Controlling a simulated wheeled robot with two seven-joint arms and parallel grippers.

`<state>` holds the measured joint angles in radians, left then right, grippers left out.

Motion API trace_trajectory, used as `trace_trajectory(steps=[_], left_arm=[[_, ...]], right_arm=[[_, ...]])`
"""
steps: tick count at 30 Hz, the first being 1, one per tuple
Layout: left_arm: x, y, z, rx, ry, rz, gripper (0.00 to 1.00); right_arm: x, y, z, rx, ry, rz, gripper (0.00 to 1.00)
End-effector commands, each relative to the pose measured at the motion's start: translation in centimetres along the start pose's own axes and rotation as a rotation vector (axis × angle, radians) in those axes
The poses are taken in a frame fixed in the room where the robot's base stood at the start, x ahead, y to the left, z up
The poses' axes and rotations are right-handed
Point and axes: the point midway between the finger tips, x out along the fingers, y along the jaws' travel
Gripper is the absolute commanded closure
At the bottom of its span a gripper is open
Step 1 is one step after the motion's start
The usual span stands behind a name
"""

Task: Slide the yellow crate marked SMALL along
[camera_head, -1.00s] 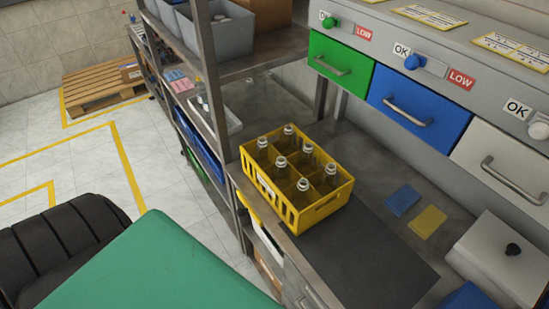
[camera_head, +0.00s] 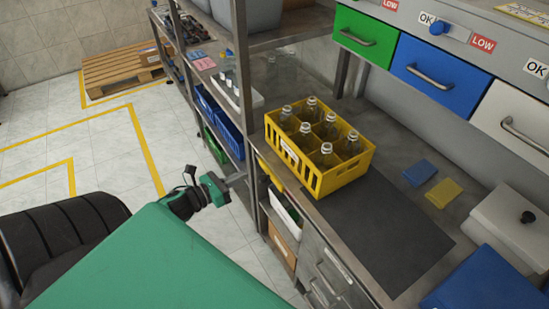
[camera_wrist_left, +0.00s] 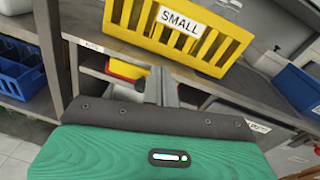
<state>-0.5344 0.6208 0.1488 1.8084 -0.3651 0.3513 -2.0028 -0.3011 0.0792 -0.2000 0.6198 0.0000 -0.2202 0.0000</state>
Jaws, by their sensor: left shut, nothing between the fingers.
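The yellow crate (camera_head: 340,178) stands upright on the grey metal worktop, with several clear bottles in its compartments. In the left wrist view the crate (camera_wrist_left: 215,50) shows its slatted side and a white label reading SMALL. My left gripper (camera_head: 238,180) is left of the crate in the head view, beside the shelf post and apart from the crate. In the wrist view its fingers (camera_wrist_left: 161,86) are together and empty, with the crate beyond them. My right gripper is not in view.
A dark mat (camera_head: 378,230) lies bare on the worktop right of the crate. Blue (camera_head: 420,173) and yellow (camera_head: 444,193) pads and a white lidded box (camera_head: 510,225) lie farther right. A shelf post (camera_head: 243,110) stands near my left gripper. Drawers line the back.

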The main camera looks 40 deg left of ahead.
Motion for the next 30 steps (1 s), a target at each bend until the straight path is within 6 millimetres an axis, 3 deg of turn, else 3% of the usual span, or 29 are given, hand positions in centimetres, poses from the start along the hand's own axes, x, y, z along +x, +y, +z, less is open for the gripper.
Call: trace_trajectory(steps=[3, 6, 14, 30], left_arm=[[0.3, -1.7, 2.5, 0.142, -0.035, -0.063, 1.00], [0.5, -2.3, 3.4, 0.189, -0.049, -0.083, 1.00], [2.7, -2.5, 3.9, 0.195, -0.052, -0.084, 1.00], [10.1, -3.1, 4.2, 0.191, -0.051, -0.081, 1.00]], right_arm=[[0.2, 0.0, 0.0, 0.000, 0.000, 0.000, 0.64], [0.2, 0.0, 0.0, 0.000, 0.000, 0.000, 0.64], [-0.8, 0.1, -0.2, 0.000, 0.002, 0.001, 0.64], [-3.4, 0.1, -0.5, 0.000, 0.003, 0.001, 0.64]])
